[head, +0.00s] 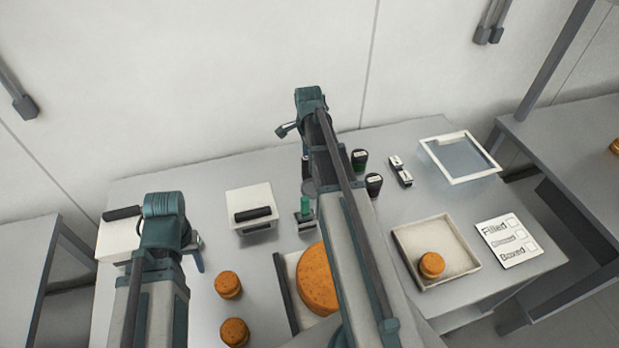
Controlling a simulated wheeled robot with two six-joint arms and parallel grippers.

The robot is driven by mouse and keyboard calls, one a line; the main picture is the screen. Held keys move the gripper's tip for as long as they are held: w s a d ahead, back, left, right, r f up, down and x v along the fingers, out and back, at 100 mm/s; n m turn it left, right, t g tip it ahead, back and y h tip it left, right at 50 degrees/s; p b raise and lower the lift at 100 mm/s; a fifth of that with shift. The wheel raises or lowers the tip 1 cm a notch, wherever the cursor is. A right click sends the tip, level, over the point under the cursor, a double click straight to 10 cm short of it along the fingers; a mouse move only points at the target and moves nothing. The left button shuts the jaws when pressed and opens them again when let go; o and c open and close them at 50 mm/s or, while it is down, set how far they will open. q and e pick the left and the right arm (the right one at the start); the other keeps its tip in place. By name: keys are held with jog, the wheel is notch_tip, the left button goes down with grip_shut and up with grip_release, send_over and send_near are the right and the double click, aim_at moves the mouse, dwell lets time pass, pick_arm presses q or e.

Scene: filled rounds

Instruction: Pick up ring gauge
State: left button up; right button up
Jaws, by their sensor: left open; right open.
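No thing shows clearly as a ring gauge. A small grey round piece (309,188) sits on the table beside my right arm, partly hidden by it, and I cannot tell whether it is the gauge. My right gripper (284,131) is open and high over the back of the table, mostly hidden behind its wrist. My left gripper (198,261) is open above the left part of the table, partly hidden by its arm. Neither gripper visibly touches anything.
A large orange round (316,278), small orange rounds (228,284), a green-handled tool (305,207) and a black-handled white box (248,197) stand mid-table. To the right are dark pots (373,184), a metal block (400,171), a clear-bottomed frame (431,152), a tray (466,266) and a card (508,240).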

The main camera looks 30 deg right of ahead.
pick_arm(q)
jog(key=shift+f, duration=0.1)
pick_arm(e)
jog(key=shift+f, duration=0.1)
pick_arm(q)
notch_tip(320, 180, down, 5)
jog(key=b, duration=0.5)
pick_arm(e)
notch_tip(320, 180, down, 5)
jog(key=shift+f, duration=0.1)
grip_shut()
